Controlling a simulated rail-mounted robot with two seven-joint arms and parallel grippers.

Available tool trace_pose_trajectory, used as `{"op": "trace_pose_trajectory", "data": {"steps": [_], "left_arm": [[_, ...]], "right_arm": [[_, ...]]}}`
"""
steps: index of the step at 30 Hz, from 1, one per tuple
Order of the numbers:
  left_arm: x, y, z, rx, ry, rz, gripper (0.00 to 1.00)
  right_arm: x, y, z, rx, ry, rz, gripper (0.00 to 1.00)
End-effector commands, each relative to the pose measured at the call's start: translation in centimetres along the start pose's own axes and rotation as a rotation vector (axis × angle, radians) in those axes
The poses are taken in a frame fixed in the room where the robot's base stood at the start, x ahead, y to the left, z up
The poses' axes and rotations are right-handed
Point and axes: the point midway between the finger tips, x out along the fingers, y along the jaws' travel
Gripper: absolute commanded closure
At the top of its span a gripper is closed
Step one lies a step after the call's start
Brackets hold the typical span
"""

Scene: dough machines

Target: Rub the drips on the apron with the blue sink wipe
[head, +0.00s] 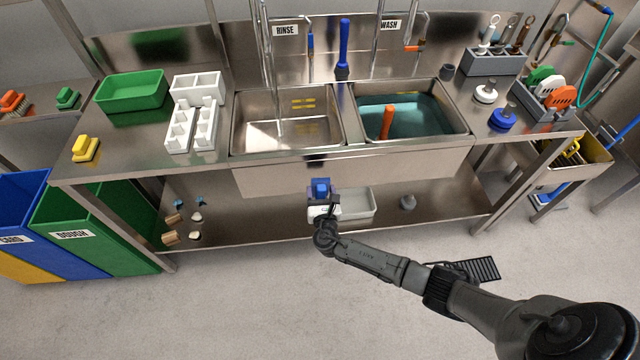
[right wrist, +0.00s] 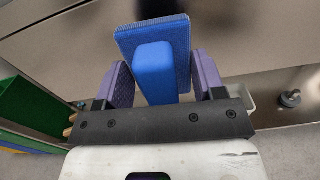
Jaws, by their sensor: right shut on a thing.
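The blue sink wipe (head: 321,186) is a blue pad with a block handle. My right gripper (head: 321,193) is shut on its handle, and the wipe also shows between the fingers in the right wrist view (right wrist: 154,68). The apron (head: 410,170) is the steel front panel below the two sinks. The wipe is in front of the lower part of the apron, left of its middle; I cannot tell if it touches the steel. I cannot make out any drips clearly; the wipe and gripper hide part of the panel. My left gripper is not in view.
Above the apron are the rinse sink (head: 285,135) and the water-filled wash sink (head: 425,125). A white tub (head: 358,207) and small items stand on the lower shelf (head: 265,220). Green bin (head: 95,230) stands left. The floor in front is mostly clear.

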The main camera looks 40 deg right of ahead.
Motion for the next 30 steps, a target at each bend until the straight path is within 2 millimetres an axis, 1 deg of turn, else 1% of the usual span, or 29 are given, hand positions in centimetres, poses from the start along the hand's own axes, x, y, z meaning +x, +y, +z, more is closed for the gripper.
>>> {"op": "trace_pose_trajectory", "data": {"steps": [3, 17, 27, 30], "left_arm": [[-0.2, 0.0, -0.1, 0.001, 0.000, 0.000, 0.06], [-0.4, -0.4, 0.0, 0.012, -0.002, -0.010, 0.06], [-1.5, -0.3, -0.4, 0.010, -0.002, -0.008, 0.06], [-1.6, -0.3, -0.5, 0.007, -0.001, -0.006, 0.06]], "right_arm": [[-0.4, 0.1, 0.1, 0.001, -0.001, 0.000, 0.56], [-0.7, 0.1, 0.1, 0.000, 0.000, 0.001, 0.56], [-3.1, 0.1, 0.1, 0.000, 0.001, 0.001, 0.56], [-3.5, 0.1, 0.1, 0.001, 0.000, 0.001, 0.56]]}}
